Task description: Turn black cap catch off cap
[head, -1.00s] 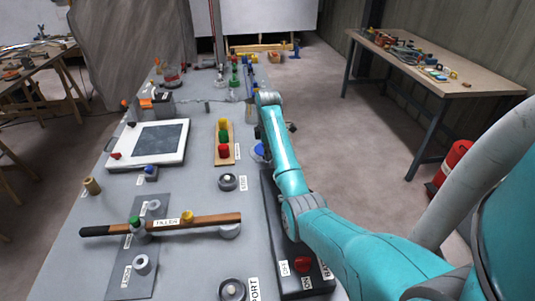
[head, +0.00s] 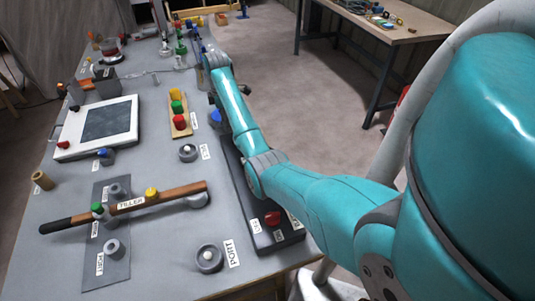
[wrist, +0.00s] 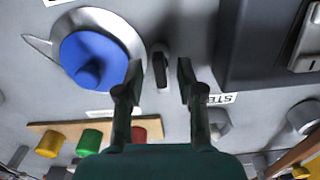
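The black catch (wrist: 160,65) is a small dark lever on the grey panel in the wrist view. It stands beside the blue cap (wrist: 88,60), which sits in a pale metal ring with a pointed tab on its left. My gripper (wrist: 157,82) is open, one finger on each side of the catch's lower end. I cannot tell whether either finger touches it. In the head view the blue cap (head: 216,117) shows beside my arm; the catch and most of my gripper are hidden there.
A wooden strip with yellow, green and red knobs (head: 180,121) lies close by. A dark box with a red knob (head: 272,218) stands under my arm. The tiller (head: 130,207) lies across the bench front. A dark block (wrist: 265,45) stands right of my fingers.

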